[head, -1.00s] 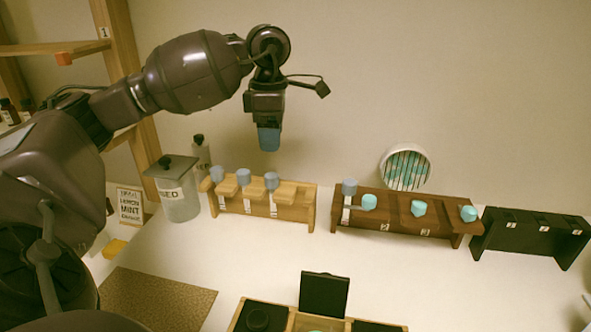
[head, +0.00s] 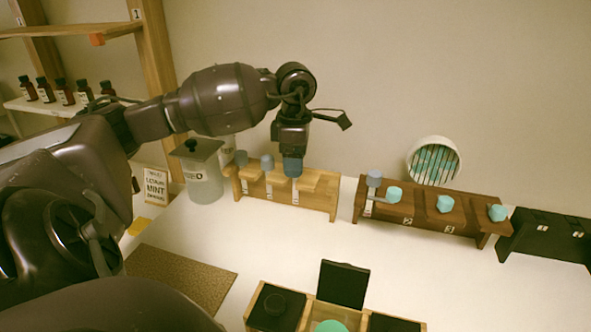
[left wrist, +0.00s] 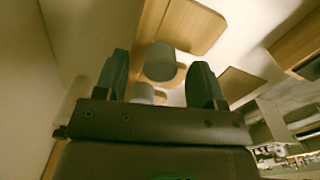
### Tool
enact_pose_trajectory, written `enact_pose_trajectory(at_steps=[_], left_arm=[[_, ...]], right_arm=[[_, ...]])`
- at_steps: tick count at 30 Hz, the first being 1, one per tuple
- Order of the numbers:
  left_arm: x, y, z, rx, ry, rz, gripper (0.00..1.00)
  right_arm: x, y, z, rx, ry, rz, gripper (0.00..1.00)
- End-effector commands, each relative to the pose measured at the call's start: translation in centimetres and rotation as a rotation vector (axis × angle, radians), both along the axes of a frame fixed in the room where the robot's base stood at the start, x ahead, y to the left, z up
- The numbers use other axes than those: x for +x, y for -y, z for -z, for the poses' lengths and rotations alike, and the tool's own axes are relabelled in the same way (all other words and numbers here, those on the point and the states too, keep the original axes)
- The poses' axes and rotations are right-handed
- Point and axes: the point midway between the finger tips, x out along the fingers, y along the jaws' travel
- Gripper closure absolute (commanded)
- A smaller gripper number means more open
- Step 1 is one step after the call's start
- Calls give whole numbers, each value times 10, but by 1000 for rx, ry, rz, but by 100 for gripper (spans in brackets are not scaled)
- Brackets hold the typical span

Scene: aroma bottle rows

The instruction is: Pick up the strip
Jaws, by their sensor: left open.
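A light wood stand (head: 315,200) holds upright white paper strips with blue-grey round caps. Two caps show clearly, the left cap (head: 241,157) and the middle cap (head: 267,162). The right strip (head: 295,192) shows only its lower part; its cap is hidden behind my left gripper (head: 292,167). My left gripper is open and points down at the stand's right strip. In the left wrist view a grey cap (left wrist: 160,62) lies between the two spread fingers, with no clear contact. A second grey cap (left wrist: 143,92) is partly hidden by the gripper body. My right gripper is out of view.
To the right stand a dark wood stand (head: 425,215) with one grey-capped strip and teal pieces, and a black stand (head: 545,235). A lidded jar (head: 203,178) is close on the left. A round container (head: 434,160) is behind. The front table holds a compartment box (head: 312,312).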

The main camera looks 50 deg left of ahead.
Motion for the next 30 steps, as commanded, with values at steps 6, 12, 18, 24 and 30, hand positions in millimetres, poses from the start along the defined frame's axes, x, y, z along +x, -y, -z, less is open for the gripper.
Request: enact_pose_trajectory(at_steps=[6,12,18,24,30], left_arm=[[0,0,12,0,1,0,37],[0,0,12,0,1,0,40],[0,0,12,0,1,0,70],[0,0,12,0,1,0,82],[0,0,9,1,2,1,82]], right_arm=[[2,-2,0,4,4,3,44],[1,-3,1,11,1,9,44],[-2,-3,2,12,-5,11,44],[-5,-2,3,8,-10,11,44],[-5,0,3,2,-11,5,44]])
